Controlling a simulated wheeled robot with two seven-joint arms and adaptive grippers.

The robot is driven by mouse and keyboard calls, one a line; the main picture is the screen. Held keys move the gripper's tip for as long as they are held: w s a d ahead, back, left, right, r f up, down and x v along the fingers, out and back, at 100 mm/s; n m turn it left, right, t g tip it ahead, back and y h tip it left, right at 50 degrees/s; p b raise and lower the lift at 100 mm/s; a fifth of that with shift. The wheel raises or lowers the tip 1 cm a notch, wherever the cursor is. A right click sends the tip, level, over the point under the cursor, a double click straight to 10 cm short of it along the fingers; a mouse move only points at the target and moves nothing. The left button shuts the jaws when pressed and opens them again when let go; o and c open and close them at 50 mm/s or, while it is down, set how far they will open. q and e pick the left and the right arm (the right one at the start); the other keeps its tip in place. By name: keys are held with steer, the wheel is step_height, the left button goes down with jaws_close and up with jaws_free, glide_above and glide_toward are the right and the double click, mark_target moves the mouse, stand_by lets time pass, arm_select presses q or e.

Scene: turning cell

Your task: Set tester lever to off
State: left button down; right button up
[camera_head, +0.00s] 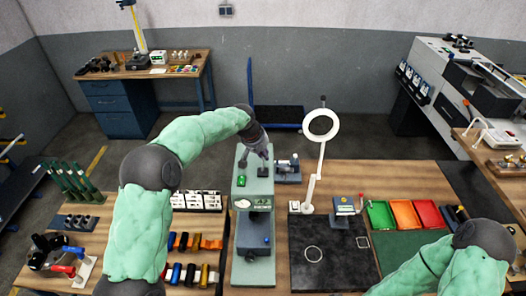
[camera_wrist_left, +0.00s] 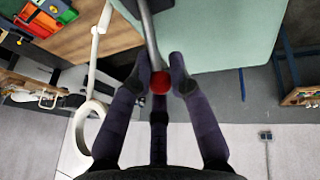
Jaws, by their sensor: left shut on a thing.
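The tester (camera_head: 262,193) is a tall pale green machine on the middle bench, with a green light or button on its upper face. Its pale green side also shows in the left wrist view (camera_wrist_left: 225,35). The tester lever (camera_wrist_left: 150,38) is a metal rod ending in a red ball knob (camera_wrist_left: 160,83). My left gripper (camera_wrist_left: 161,74) is shut on the lever at the knob, with the fingers around it. In the head view my left gripper (camera_head: 262,152) is at the tester's top, where it hides the lever. My right gripper is outside the views; only its arm shows.
A ring lamp (camera_head: 320,124) stands just right of the tester. A black mat (camera_head: 335,268) and green, orange and red trays (camera_head: 404,213) lie further right. White blocks (camera_head: 197,201) and coloured tools are on the left bench.

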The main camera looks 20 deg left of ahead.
arm_select(q)
steer(key=c, duration=1.1)
jaws_free()
steer(key=shift+f, duration=0.1)
steer(key=shift+c, duration=0.2)
steer(key=v, duration=1.2)
steer(key=shift+a, duration=0.1)
